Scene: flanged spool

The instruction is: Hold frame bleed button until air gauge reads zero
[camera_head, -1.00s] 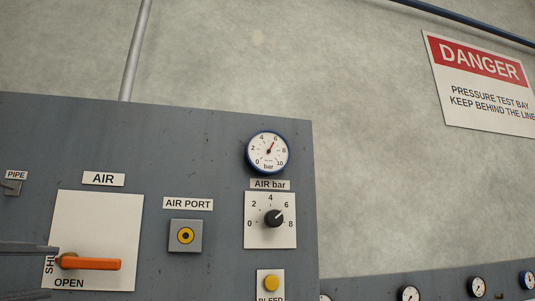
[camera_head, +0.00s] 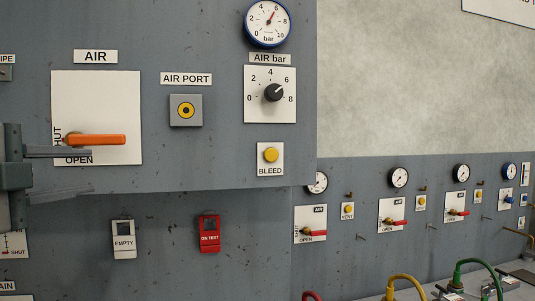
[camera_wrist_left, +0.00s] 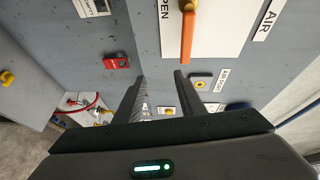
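The yellow bleed button (camera_head: 271,155) sits on a white plate marked BLEED, low on the grey frame panel. The round blue-rimmed air gauge (camera_head: 268,22) is above it; its red needle points near 6 bar. My left gripper (camera_head: 91,172) is at the left, fingers apart and empty, just below the orange AIR handle (camera_head: 95,140) and well left of the button. In the left wrist view the gripper (camera_wrist_left: 160,76) is open too, and a yellow button on a white plate (camera_wrist_left: 168,111) shows between its fingers. My right gripper is in neither view.
Between gripper and button is the AIR PORT block (camera_head: 186,110). The AIR bar knob (camera_head: 273,92) is above the button. EMPTY (camera_head: 123,240) and red ON TEST (camera_head: 208,233) tags hang below. Another panel with gauges and red handles (camera_head: 393,222) stands at right.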

